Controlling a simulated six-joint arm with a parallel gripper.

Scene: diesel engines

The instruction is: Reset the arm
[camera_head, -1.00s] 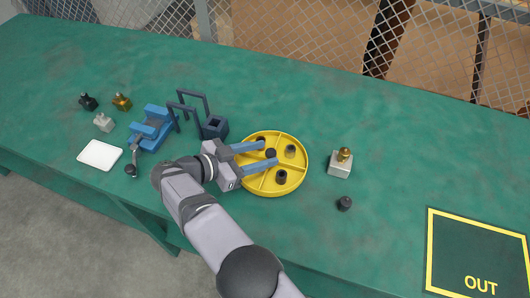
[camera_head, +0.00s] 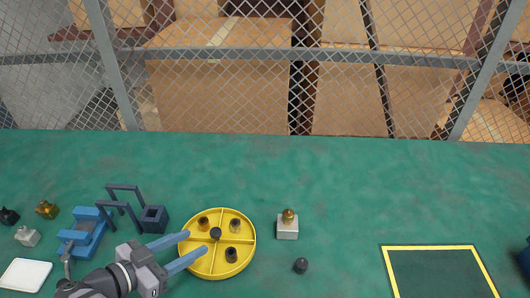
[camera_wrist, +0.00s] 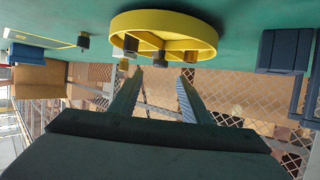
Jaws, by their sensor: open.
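My gripper (camera_head: 197,243) is open and empty. Its two blue fingers reach from the left to the left part of a round yellow divided tray (camera_head: 222,274). In the wrist view, my gripper (camera_wrist: 161,82) shows the spread fingers with nothing between them, apart from the tray (camera_wrist: 200,28). Small cylinders sit in the tray: a brown one (camera_head: 203,223), a greyish one (camera_head: 235,226) and a dark one (camera_head: 232,255). A dark knob (camera_head: 216,234) is at its centre.
A pale block with a brass top (camera_head: 287,228) and a dark cylinder (camera_head: 301,265) stand right. A yellow-outlined area (camera_head: 436,270) lies further right. A mesh fence (camera_head: 350,60) runs behind the table.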

